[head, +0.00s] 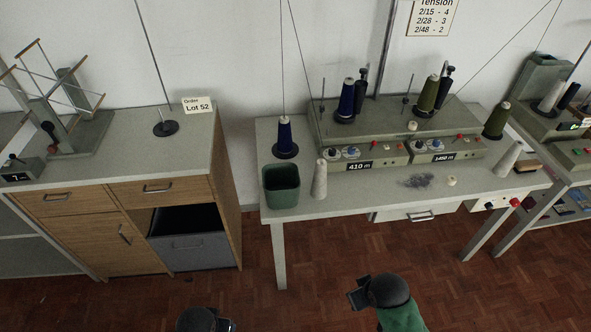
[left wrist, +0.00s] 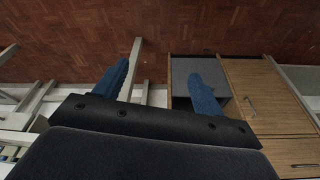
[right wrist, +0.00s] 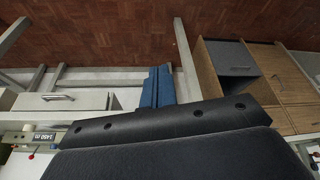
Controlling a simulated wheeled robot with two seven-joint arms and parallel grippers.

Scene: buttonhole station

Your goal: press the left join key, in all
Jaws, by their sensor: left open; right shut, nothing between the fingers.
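The grey-green winding machine (head: 322,128) stands on the table at the back, with two control panels on its front. The left panel (head: 345,152) has blue-and-white knobs and small red and white controls above a display reading 410 m (head: 359,166). The labels are too small to tell which control is the join key. The right panel's display (head: 444,156) reads 1450 m. My left gripper (left wrist: 155,85) is open, its blue fingers wide apart with nothing between them. My right gripper (right wrist: 157,87) is shut and empty. Both are away from the machine, above the floor in front of the furniture.
A green bin (head: 281,186) and a pale cone (head: 320,179) stand at the table's front left. Blue and olive thread cones (head: 285,137) stand around the machine. Grey fluff (head: 416,181) lies before the right panel. A wooden cabinet (head: 135,218) with an open drawer stands left.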

